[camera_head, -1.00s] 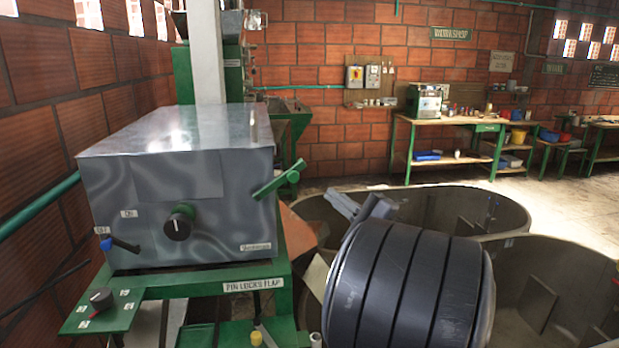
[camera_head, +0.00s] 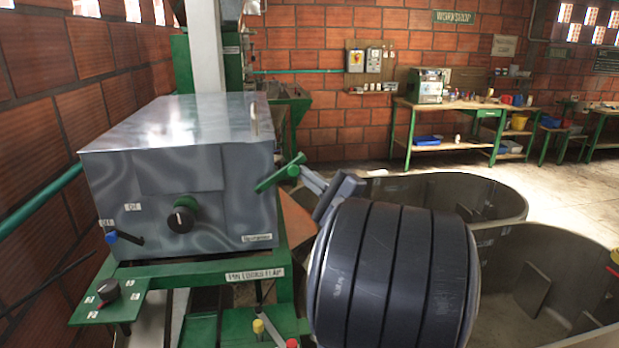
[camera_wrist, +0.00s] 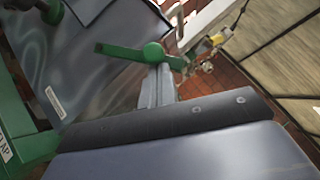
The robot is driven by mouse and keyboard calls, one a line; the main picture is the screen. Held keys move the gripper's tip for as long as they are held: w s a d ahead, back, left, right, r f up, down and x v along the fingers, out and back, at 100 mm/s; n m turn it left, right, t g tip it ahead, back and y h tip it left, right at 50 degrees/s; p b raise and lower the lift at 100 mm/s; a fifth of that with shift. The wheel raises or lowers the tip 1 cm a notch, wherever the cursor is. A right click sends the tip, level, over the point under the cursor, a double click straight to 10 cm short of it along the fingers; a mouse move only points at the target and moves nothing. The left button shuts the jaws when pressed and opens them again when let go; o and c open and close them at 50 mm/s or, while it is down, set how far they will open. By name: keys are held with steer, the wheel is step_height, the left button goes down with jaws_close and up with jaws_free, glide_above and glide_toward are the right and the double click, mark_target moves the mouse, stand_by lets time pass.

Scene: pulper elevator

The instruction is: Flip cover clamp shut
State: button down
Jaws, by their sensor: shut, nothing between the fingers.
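The grey metal cover (camera_head: 180,165) forms a box on a green frame. The cover clamp is a green lever (camera_head: 272,178) at the cover's right front corner, slanting up to the right to a round green end. It also shows in the wrist view (camera_wrist: 122,50), partly overlapping the cover's edge. My gripper (camera_head: 304,172) is shut and empty, its tips right beside the lever's upper right end. In the wrist view, my gripper (camera_wrist: 160,70) sits just below the lever's round end. I cannot tell whether they touch.
A green panel (camera_head: 108,300) with a dial juts out below. Round tanks (camera_head: 480,200) lie right of the cover. A workbench (camera_head: 450,110) stands far behind.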

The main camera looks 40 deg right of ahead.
steer(key=w+a+r+n+g, duration=0.3)
steer(key=a+r+n+g, duration=0.3)
steer(key=n, duration=0.2)
steer(key=shift+w+a+r+g+h+b, duration=0.15)
steer(key=shift+w+r+g+h+b, duration=0.15)
steer(key=shift+w+r+b, duration=0.1)
stand_by(0.8)
steer(key=shift+r, duration=0.2)
